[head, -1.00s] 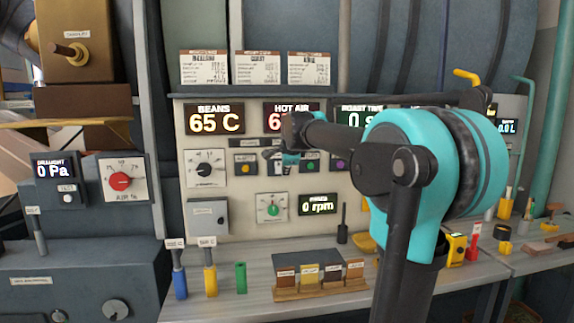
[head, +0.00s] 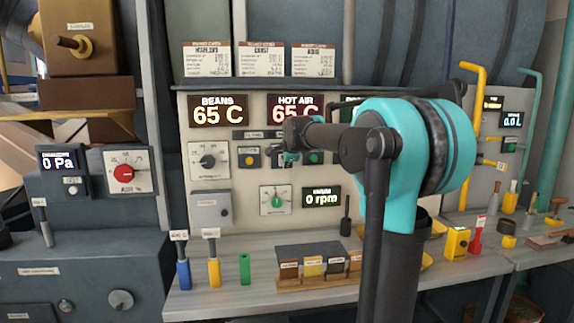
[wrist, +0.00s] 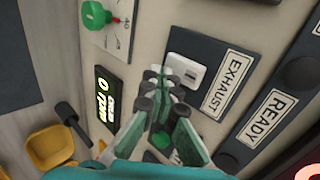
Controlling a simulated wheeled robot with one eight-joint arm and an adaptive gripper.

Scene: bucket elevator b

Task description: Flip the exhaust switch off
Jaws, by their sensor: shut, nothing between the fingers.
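The exhaust switch (wrist: 185,72) is a pale switch on a dark plate, with the label EXHAUST (wrist: 222,84) beside it in the wrist view. My gripper (wrist: 162,78) is shut and empty, its tips just beside the switch; I cannot tell whether they touch it. In the head view my gripper (head: 287,157) is in front of the row of small controls below the HOT AIR display. The exhaust switch cannot be made out there behind the gripper and arm. Whether the switch is on or off is not clear.
A green knob (wrist: 93,14) and the rpm display (wrist: 106,98) are close by on the panel. A black-handled tool (wrist: 70,118) and a yellow scoop (wrist: 50,146) are below. The bench (head: 235,300) holds several tools and a card rack.

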